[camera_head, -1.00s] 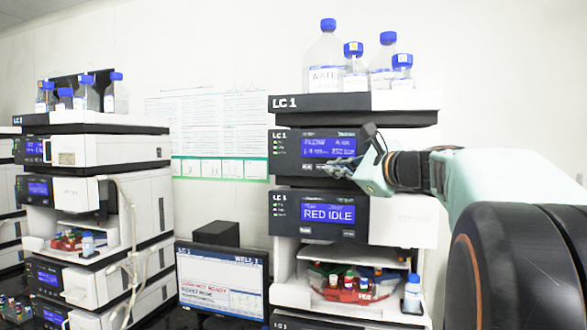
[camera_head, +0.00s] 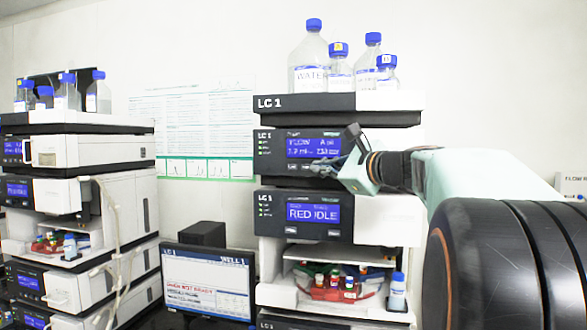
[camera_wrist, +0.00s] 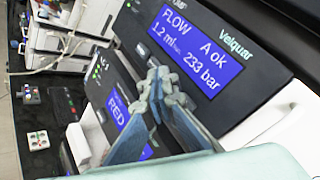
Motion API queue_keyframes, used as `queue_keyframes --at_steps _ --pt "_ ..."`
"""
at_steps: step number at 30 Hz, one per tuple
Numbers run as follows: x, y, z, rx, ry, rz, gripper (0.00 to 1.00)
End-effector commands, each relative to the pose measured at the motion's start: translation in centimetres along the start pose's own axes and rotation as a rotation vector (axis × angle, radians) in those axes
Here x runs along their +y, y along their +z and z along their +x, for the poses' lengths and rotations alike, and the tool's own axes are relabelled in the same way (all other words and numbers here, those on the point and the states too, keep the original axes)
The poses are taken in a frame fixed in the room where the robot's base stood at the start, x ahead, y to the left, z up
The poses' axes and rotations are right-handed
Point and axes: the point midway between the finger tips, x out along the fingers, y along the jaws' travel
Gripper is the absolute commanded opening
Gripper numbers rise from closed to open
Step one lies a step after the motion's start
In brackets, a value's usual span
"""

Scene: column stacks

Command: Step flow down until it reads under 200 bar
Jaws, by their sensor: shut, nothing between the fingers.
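The upper LC 1 module has a blue flow display (camera_head: 314,147). In the wrist view the display (camera_wrist: 195,45) reads FLOW, A ok, 1.2 ml, 233 bar, with the name Velquar beside it. My gripper (camera_head: 322,164) is shut and empty in front of this module's lower panel. In the wrist view my gripper's fingertips (camera_wrist: 155,88) are together just below the flow display. Any button at the fingertips is hidden, and I cannot tell whether they touch the panel. The module below has a display reading RED IDLE (camera_head: 313,212).
Blue-capped bottles (camera_head: 309,62) stand on top of the stack.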

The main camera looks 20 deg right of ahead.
Motion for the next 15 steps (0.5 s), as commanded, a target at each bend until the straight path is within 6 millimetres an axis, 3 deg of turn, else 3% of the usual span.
queue_keyframes --at_steps 15 --pt "1.0 0.7 -1.1 0.0 0.001 -0.001 0.0"
